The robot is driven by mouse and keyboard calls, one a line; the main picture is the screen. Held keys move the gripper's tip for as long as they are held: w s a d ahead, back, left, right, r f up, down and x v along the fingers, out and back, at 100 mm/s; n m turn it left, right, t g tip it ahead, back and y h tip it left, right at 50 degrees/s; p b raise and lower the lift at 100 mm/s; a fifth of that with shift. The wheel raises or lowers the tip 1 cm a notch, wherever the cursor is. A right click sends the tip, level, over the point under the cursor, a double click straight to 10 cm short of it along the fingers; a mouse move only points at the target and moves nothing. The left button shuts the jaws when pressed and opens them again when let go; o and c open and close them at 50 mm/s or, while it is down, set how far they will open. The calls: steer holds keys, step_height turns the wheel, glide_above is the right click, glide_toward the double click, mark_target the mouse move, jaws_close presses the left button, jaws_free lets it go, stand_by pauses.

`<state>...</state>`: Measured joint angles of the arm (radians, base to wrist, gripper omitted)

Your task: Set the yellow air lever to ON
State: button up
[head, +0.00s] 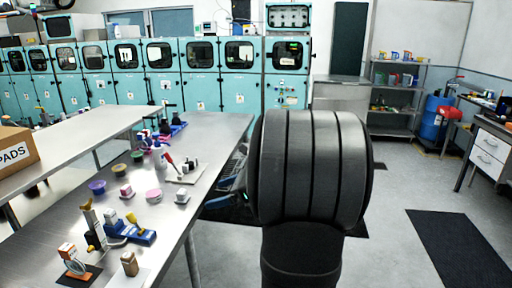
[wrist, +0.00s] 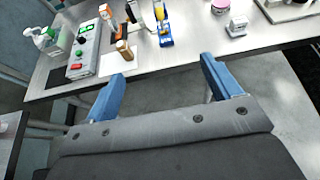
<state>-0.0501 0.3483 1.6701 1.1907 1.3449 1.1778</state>
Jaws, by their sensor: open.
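A blue module (head: 140,237) sits on the steel table at the left in the head view, with a yellow lever (head: 133,219) standing tilted on it. In the wrist view the blue module (wrist: 166,41) and the yellow lever (wrist: 160,13) show near the top edge. Any ON or OFF marking is too small to read. My gripper (wrist: 162,68) is open and empty, its two blue fingers wide apart. It is off the table's front edge, short of the module and touching nothing.
On the steel table (head: 215,150), a tan block (wrist: 124,49) on white paper and a grey button box (wrist: 85,48) are left of the module. A grey block (wrist: 237,25) is to its right. Cups and bottles stand farther back. The table's front edge lies ahead of the fingers.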

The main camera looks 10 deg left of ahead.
steer(key=shift+f, duration=0.1)
steer(key=c, duration=1.1)
steer(key=shift+a+f+n, duration=0.2)
steer(key=shift+f+n, duration=0.05)
steer(key=shift+n, duration=0.05)
steer(key=c, duration=0.3)
steer(key=a+f+n+h, duration=0.1)
steer(key=f+n, duration=0.2)
steer(key=a+f+n+t+h, duration=0.1)
steer(key=f+n+h, duration=0.1)
steer(key=f+n, duration=0.1)
steer(key=a+f+n+h, duration=0.1)
steer(key=f+n+h, duration=0.1)
steer(key=f+n, duration=0.1)
steer(key=shift+s+a+f+n+t, duration=0.15)
steer(key=shift+a+f+n+t, duration=0.15)
steer(key=shift+a+f, duration=0.05)
jaws_close()
steer(key=a+f+n+t+h, duration=0.3)
steer(key=a+f+n, duration=0.15)
steer(key=n, duration=0.85)
steer(key=s+a+r+n+t+y, duration=0.2)
steer(key=a+n, duration=0.6)
steer(key=n, duration=0.5)
steer(key=s+a+r+n+t+y, duration=0.1)
steer(key=s+a+n+y, duration=0.3)
steer(key=n, duration=0.9)
steer(key=shift+s+a+r+t, duration=0.5)
steer(key=shift+s+a, duration=0.8)
steer(key=shift+a, duration=0.9)
